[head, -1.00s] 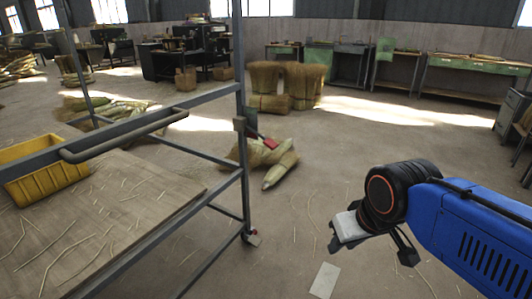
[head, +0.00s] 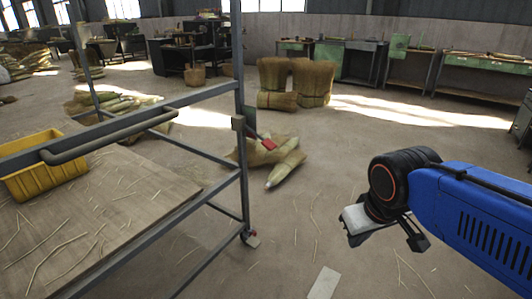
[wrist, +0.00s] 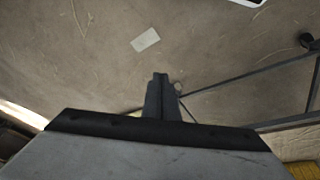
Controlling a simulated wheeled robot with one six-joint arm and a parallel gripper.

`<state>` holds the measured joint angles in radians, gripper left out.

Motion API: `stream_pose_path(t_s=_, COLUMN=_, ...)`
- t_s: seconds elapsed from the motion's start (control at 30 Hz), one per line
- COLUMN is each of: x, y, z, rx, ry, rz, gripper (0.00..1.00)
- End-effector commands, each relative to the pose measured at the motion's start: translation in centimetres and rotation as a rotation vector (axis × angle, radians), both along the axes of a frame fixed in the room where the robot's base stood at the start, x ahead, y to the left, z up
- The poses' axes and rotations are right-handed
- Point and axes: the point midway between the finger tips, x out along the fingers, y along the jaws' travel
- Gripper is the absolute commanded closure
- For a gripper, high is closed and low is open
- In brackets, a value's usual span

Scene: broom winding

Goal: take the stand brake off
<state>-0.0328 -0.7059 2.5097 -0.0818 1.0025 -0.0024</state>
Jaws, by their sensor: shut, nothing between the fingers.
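A grey metal stand (head: 243,180) with a wooden deck fills the left of the head view. A dark lever with a red end (head: 268,144) sticks out to the right from a block on its upright post; I take it for the brake. A caster (head: 250,238) is at the foot of that post, with a small pedal-like part beside it. My gripper (head: 418,241) is to the right of the stand, well apart from the lever and over bare floor. In the wrist view my gripper (wrist: 160,78) has its fingers together with nothing between them. The lever cannot be made out there.
A yellow bin (head: 45,165) sits on the deck, and a handle bar (head: 110,137) crosses above it. Straw bundles (head: 275,160) lie behind the lever. A pale sheet (head: 323,284) lies on the floor. The floor between stand and arm is mostly clear.

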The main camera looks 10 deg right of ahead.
Motion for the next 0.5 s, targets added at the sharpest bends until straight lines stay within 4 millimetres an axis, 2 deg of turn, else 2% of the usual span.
stream_pose_path(t_s=0.5, x=5.4, y=-3.2, z=-0.5, rx=-0.313, ry=0.262, rz=0.179, gripper=1.00)
